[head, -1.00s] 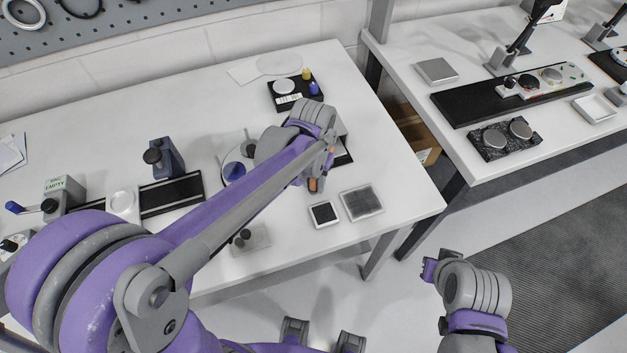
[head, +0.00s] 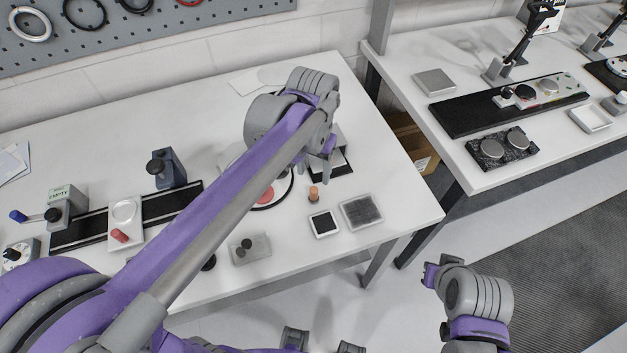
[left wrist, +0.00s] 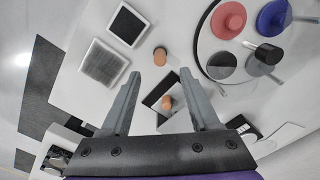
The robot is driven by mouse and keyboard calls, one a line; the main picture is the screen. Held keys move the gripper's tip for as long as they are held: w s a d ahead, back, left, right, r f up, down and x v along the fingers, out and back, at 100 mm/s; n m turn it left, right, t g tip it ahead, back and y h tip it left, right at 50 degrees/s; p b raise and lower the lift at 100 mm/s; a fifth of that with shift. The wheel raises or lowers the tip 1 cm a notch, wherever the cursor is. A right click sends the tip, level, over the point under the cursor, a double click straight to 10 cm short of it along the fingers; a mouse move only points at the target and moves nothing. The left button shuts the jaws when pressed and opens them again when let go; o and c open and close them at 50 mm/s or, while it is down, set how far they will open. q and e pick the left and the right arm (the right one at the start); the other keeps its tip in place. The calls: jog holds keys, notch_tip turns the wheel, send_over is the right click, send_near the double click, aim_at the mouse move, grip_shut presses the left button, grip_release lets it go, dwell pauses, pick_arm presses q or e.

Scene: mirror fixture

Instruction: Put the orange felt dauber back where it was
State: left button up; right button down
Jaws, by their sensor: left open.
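The orange felt dauber (head: 313,193) stands upright on the white table, just behind the small black pad. It also shows in the left wrist view (left wrist: 160,53), beyond my fingertips and apart from them. A second orange shape shows in the dark-framed mirror (left wrist: 152,97) between my fingers and looks like a reflection. The mirror also shows in the head view (head: 343,168), partly hidden by my arm. My left gripper (left wrist: 173,72) is open and empty above the table, by the mirror.
The black pad (head: 323,223) and a grey textured pad (head: 361,212) lie near the dauber. A round plate (left wrist: 203,45) holds red, blue and dark round pieces. A grey block with black knobs (head: 250,249) stands near the front edge.

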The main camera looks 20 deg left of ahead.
pick_arm(q)
jog(key=s+a+f+t, duration=0.2)
jog(key=s, duration=0.2)
jog(key=s+a+f+n+t, duration=0.1)
jog(key=s+a+f, duration=0.1)
jog(key=s, duration=0.2)
jog(key=s+a+f+n+t, duration=0.1)
jog(key=s+a+f+t, duration=0.1)
jog(key=s, duration=0.3)
jog(key=shift+a+t, duration=0.3)
jog(key=shift+s, duration=0.1)
